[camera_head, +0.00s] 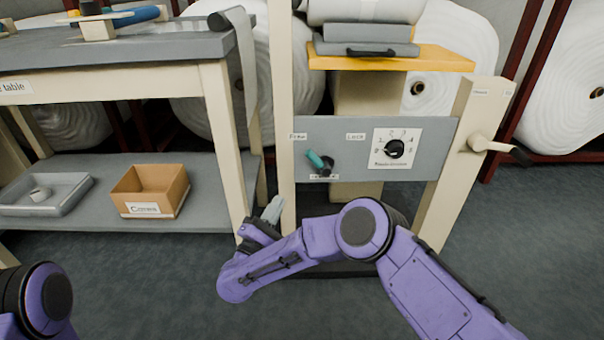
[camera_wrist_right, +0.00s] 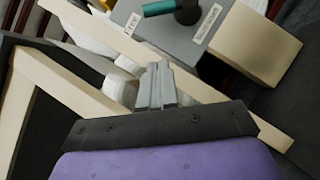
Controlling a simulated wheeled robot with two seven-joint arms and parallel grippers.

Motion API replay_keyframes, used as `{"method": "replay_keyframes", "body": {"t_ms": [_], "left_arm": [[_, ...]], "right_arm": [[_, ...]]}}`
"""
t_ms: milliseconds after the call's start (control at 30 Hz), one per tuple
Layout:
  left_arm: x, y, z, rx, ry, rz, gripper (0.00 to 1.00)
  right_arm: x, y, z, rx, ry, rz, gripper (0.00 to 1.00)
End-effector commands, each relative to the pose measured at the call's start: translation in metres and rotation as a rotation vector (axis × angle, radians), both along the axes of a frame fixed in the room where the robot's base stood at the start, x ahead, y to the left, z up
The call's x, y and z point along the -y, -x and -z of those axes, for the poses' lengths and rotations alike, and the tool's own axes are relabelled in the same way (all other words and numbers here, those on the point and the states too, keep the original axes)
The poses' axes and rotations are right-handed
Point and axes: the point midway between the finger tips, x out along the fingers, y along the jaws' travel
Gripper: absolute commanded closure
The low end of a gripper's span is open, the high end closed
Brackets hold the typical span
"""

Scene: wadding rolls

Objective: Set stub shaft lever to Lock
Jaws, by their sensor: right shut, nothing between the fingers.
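The stub shaft lever (camera_head: 315,159) has a teal handle on a dark pivot on the grey panel (camera_head: 345,125). In the right wrist view the teal handle (camera_wrist_right: 163,7) is at the top edge, partly cut off. My right gripper (camera_head: 272,209) is shut and empty, below and left of the lever and apart from it; its closed fingers (camera_wrist_right: 157,80) show in the wrist view. My left gripper is out of view.
A numbered dial (camera_head: 394,149) is right of the lever, and a crank handle (camera_head: 492,146) is on the right post. A cream post (camera_head: 282,100) stands left of the panel. A table with a cardboard box (camera_head: 150,190) on its lower shelf is at left.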

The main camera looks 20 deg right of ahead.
Motion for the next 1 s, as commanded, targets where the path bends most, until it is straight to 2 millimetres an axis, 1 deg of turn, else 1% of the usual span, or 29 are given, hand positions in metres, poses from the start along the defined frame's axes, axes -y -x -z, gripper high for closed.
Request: {"method": "replay_keyframes", "body": {"t_ms": [33, 67, 100, 400, 500, 667, 800, 1000], "left_arm": [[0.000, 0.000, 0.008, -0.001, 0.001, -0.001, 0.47], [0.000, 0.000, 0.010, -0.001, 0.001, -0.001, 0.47], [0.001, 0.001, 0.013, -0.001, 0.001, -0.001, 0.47], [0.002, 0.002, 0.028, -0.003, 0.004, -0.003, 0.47], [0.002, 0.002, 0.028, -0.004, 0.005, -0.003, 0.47], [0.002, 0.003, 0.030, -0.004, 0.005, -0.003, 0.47], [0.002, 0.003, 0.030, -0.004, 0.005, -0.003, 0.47], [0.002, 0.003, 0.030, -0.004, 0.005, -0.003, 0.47]], "right_arm": [[0.008, -0.004, 0.003, 0.002, -0.004, 0.009, 1.00], [0.011, -0.007, 0.000, 0.006, -0.003, 0.011, 1.00], [0.017, -0.014, -0.002, 0.004, -0.003, 0.013, 1.00], [0.058, -0.058, -0.028, 0.006, 0.001, 0.009, 1.00], [0.071, -0.057, -0.043, 0.007, 0.002, 0.007, 1.00], [0.083, -0.056, -0.053, 0.006, 0.003, 0.005, 1.00], [0.086, -0.056, -0.057, 0.006, 0.003, 0.003, 1.00], [0.086, -0.056, -0.057, 0.006, 0.003, 0.004, 1.00]]}}
